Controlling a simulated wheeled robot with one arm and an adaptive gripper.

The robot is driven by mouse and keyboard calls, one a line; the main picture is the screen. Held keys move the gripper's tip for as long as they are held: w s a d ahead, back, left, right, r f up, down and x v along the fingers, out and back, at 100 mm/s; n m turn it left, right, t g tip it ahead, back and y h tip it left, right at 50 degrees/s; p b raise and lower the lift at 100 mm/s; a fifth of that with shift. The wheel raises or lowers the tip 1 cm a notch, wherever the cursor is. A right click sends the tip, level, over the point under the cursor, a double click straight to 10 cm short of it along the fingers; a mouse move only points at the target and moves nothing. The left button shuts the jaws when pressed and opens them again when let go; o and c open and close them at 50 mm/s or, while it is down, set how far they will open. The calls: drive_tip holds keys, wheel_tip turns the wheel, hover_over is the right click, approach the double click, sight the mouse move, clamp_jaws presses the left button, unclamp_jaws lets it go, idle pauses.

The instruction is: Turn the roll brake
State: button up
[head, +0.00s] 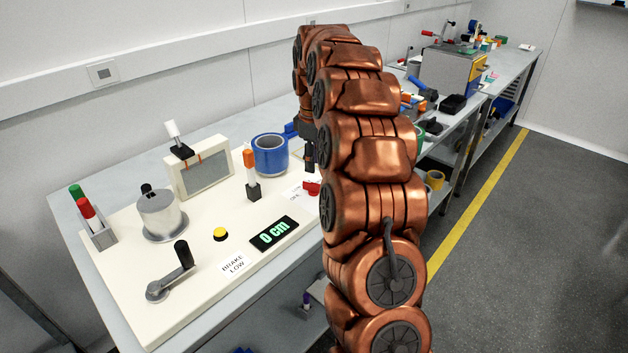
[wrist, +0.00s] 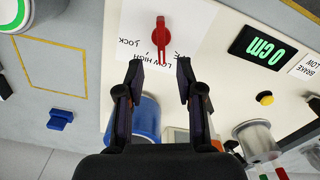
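The roll brake is a red lever knob (wrist: 160,36) on a white label card (wrist: 185,25) marked LOCK, HIGH and LOW, upside down in the wrist view. In the head view the knob (head: 312,188) shows small beside my arm, which hides part of its card. My gripper (wrist: 161,70) is open and empty. Its two dark fingertips stand apart on either side of the knob's lower end in the picture; I see no contact. In the head view my gripper (head: 309,155) is small and dark, above the knob, with its fingers hard to make out.
The pale board holds a display (head: 274,233) reading 0 cm, a BRAKE LOW card (head: 233,263), a yellow button (head: 220,234), a crank (head: 171,279), a metal drum (head: 160,214) and a framed panel (head: 205,174). A blue roll (head: 270,156) and an orange-topped post (head: 251,175) stand near the knob.

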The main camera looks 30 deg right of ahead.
sight(313, 183)
drive_tip(key=shift+f+p, duration=0.7)
drive_tip(key=shift+f, duration=2.75)
clamp_jaws()
